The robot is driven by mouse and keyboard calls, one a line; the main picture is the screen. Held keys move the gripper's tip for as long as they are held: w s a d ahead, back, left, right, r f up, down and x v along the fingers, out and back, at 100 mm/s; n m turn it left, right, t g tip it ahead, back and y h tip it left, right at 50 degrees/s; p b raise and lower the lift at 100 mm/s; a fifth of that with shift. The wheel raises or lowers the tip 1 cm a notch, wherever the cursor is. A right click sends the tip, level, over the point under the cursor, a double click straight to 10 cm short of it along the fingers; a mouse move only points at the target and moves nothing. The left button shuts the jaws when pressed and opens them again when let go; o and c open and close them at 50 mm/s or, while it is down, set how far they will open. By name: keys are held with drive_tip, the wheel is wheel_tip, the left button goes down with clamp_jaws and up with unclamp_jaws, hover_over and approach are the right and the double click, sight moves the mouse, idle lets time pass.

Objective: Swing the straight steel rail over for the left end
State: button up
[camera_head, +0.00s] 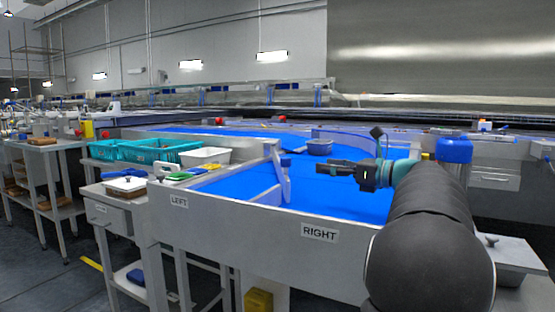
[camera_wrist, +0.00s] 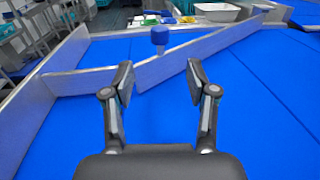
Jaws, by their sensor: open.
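The straight steel rail (camera_head: 280,172) stands on edge on the blue belt (camera_head: 340,195), near the end marked by the LEFT label (camera_head: 179,201) and RIGHT label (camera_head: 320,233). In the wrist view the rail (camera_wrist: 215,45) runs diagonally, from between my fingertips up to the far right. A shorter, low steel plate (camera_wrist: 80,82) meets it near its close end and runs left to the frame wall. A blue knob (camera_wrist: 159,36) shows just beyond the rail. My gripper (camera_head: 325,168) is over the belt, right of the rail. Its open fingers (camera_wrist: 160,82) are empty, with the rail's near end beyond them.
Teal crates (camera_head: 150,152) and a white tub (camera_head: 205,157) stand beyond the belt's left side. A blue-topped container (camera_head: 454,150) stands behind my arm. The belt around my gripper is bare.

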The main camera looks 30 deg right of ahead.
sight(286, 158)
drive_tip(key=x, duration=1.3)
clamp_jaws()
